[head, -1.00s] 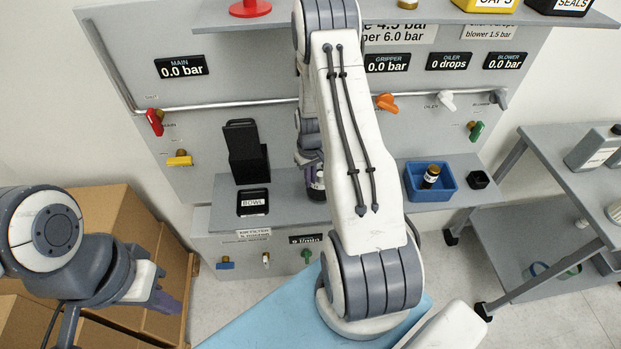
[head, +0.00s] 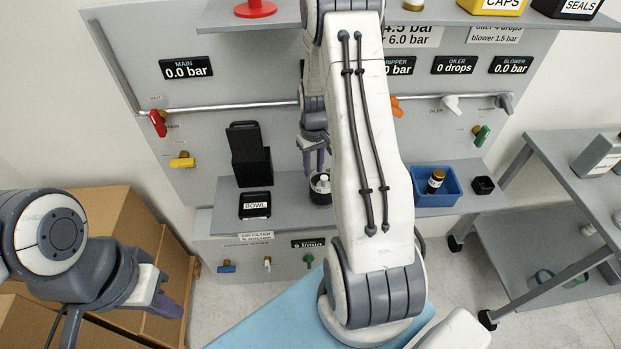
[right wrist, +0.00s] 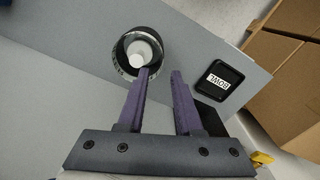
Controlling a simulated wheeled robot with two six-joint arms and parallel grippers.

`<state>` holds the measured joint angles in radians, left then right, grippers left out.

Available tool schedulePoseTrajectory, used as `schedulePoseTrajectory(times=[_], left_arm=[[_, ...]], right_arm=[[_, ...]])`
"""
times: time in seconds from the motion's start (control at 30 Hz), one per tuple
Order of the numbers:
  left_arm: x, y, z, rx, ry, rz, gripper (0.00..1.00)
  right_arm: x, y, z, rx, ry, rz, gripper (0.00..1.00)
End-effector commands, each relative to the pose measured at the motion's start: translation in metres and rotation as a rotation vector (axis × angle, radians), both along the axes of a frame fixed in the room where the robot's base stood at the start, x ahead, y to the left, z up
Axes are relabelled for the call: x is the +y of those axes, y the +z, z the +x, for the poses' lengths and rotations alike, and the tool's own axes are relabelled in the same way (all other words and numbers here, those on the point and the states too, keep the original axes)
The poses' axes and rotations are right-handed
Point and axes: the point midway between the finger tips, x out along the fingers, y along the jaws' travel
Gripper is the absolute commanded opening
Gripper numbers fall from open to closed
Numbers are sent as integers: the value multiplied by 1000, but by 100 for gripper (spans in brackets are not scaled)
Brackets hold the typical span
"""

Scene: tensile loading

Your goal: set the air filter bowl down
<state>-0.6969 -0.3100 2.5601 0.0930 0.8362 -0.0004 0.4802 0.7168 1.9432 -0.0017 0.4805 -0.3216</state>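The air filter bowl (head: 320,191) is a dark round cup with a white piece inside. It stands on the grey ledge, to the right of the black square tray labelled BOWL (head: 255,205), not in it. My right gripper (head: 314,168) is just above the bowl. In the right wrist view its two purple fingers (right wrist: 163,72) are apart with nothing between them. One fingertip overlaps the near rim of the bowl (right wrist: 122,57); I cannot tell if it touches. The BOWL tray (right wrist: 218,80) looks empty there. My left gripper (head: 170,299) hangs at the lower left, away from the ledge; its fingers are unclear.
A black holder (head: 249,155) stands behind the tray. A blue bin (head: 436,198) with a small bottle (head: 435,181) and a small black cup (head: 483,185) are to the right. The valve panel with its pipe rises behind. Cardboard boxes (head: 115,228) are at left.

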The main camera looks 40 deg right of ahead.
Motion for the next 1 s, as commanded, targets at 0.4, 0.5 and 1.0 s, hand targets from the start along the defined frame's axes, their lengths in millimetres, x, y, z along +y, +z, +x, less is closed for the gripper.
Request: schedulePoseTrajectory(times=[0.4,0.5,1.0], left_arm=[[0,0,0,0,0,0,0],[0,0,0,0,0,0,0],[0,-1,0,0,0,0,0]], right_arm=[[70,49,10,-16,115,0,34],[145,89,-1,-28,237,8,34],[326,184,-207,-38,762,80,34]])
